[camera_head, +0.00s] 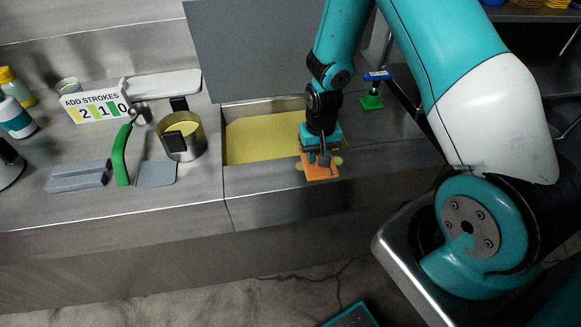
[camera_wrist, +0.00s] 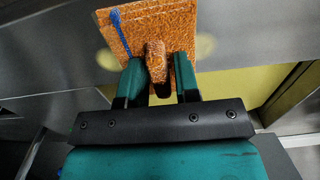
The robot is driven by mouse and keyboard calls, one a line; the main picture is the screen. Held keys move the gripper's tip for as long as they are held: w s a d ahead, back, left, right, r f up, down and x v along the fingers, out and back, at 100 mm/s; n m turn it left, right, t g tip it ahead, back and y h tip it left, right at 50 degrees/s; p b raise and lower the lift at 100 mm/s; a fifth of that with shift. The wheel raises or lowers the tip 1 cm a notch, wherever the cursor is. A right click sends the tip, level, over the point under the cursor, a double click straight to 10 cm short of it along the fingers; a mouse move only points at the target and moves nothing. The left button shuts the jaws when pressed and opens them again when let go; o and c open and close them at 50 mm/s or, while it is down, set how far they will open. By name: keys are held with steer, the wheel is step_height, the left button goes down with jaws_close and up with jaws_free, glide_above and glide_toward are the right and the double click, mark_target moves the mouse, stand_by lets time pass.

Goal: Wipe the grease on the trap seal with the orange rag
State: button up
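The orange rag (camera_head: 322,172) lies flat against the front metal rim of the sunken trap, below my gripper (camera_head: 322,152). In the wrist view the rag (camera_wrist: 170,25) has a raised ridge between the two teal fingers of my gripper (camera_wrist: 158,68), which appear shut on it. Pale yellow grease (camera_head: 338,160) shows at the rag's right side. In the wrist view, grease patches show on the right (camera_wrist: 205,47) and left of the rag. The rag hides the metal between them. A blue strip (camera_wrist: 122,35) lies across the rag's left part.
The trap (camera_head: 262,138) holds yellow liquid behind the rag. A green-based, blue-topped item (camera_head: 372,100) stands back right. The front counter left of the rag is clear.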

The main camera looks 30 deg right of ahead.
steer(key=shift+f, duration=0.25)
stand_by(0.3)
steer(key=shift+c, duration=0.4)
jaws_close()
steer(key=shift+r+p, duration=1.7)
steer(key=shift+r, duration=0.8)
